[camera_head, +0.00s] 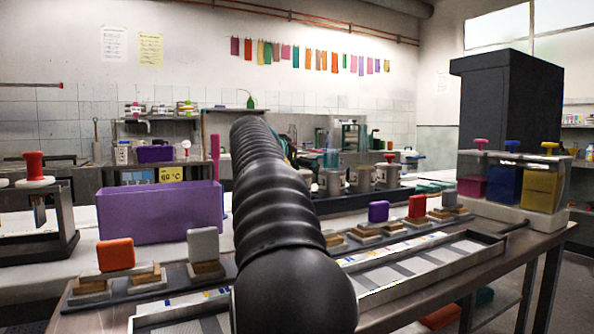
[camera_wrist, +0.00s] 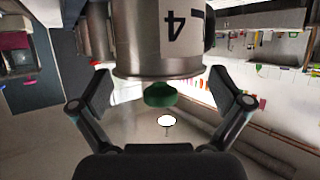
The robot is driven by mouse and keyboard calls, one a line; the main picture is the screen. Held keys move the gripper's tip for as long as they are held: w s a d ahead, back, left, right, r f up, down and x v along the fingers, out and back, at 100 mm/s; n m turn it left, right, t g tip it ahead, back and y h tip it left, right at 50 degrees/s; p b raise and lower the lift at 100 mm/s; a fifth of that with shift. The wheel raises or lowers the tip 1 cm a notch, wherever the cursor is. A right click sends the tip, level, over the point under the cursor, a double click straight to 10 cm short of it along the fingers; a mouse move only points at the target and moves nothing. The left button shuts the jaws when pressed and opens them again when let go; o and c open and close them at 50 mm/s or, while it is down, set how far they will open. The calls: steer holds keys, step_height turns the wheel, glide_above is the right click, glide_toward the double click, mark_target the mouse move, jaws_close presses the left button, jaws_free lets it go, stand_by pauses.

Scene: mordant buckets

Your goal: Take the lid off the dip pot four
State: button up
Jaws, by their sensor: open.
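In the wrist view, which shows the room upside down, a metal pot (camera_wrist: 135,62) bears a white label (camera_wrist: 184,25) with an inverted 4. Its green lid knob (camera_wrist: 168,95) points down in the picture, towards my gripper's palm. My gripper (camera_wrist: 160,75) is open, with one finger on each side of the knob and clear space between them and it. In the head view my black arm hides my gripper, and I cannot tell which pot there is number four.
In the head view several metal pots (camera_head: 360,180) stand on a dark rack right of my arm. A purple bin (camera_head: 160,212) stands left. In front are coloured-handled blocks (camera_head: 378,211) and a long shallow tray (camera_head: 430,264). A clear tank (camera_head: 515,183) with coloured compartments stands right.

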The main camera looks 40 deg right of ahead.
steer(key=c, duration=0.9)
steer(key=shift+c, duration=0.2)
steer(key=shift+r+p, duration=0.5)
steer(key=shift+r, duration=0.1)
step_height(320, 180, up, 4)
steer(key=p, duration=0.2)
steer(key=shift+s+f+p, duration=0.1)
steer(key=shift+p, duration=0.2)
steer(key=s+a+r, duration=0.5)
steer(key=s+r, duration=0.1)
steer(key=s, duration=0.4)
steer(key=shift+s+b, duration=0.2)
steer(key=shift+b, duration=0.2)
